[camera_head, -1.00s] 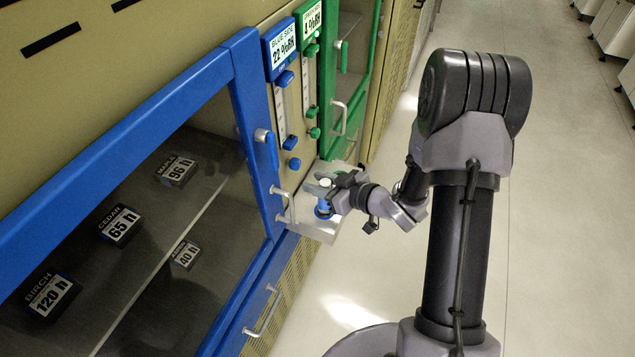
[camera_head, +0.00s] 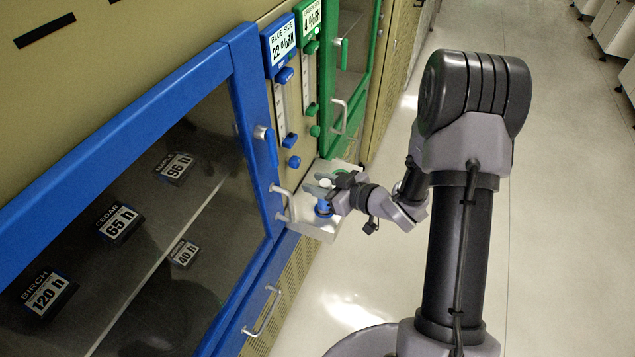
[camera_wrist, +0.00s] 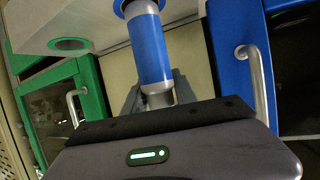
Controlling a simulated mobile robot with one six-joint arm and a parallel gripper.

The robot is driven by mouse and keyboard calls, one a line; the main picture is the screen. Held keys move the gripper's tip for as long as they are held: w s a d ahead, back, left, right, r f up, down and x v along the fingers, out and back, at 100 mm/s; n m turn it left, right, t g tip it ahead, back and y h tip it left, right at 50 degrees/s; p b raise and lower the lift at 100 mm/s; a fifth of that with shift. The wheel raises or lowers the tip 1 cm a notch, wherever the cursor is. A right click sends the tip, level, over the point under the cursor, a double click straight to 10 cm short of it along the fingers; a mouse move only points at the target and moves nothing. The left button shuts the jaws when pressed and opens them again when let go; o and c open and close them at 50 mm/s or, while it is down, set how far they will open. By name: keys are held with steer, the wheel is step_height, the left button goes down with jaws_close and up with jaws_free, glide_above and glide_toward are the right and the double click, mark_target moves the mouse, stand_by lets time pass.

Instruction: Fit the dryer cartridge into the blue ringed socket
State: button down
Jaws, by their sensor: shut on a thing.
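The dryer cartridge (camera_wrist: 150,52) is a blue cylinder with a pale grey end. My gripper (camera_wrist: 157,98) is shut on that pale end, and the blue body points away from my wrist to the ledge. In the head view the blue cartridge (camera_head: 323,208) stands roughly upright over the ledge, with my gripper (camera_head: 326,185) at its top. The blue ringed socket (camera_wrist: 127,8) shows only in part at the top edge of the wrist view, around or just behind the cartridge's far end. I cannot tell how deep the cartridge sits.
The pale metal ledge (camera_head: 308,229) juts out between the blue door frame (camera_head: 248,120) and the green door frame (camera_head: 368,75). A green ringed socket (camera_wrist: 70,44) is beside the blue one. Door handles (camera_head: 284,203) stick out near the ledge. The aisle floor is clear.

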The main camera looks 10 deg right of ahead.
steer(key=shift+f+b, duration=1.95)
steer(key=shift+f, duration=0.4)
steer(key=c, duration=0.9)
jaws_free()
steer(key=p+v, duration=0.6)
steer(key=v, duration=1.1)
steer(key=shift+s+r, duration=0.15)
steer(key=shift+r, duration=0.05)
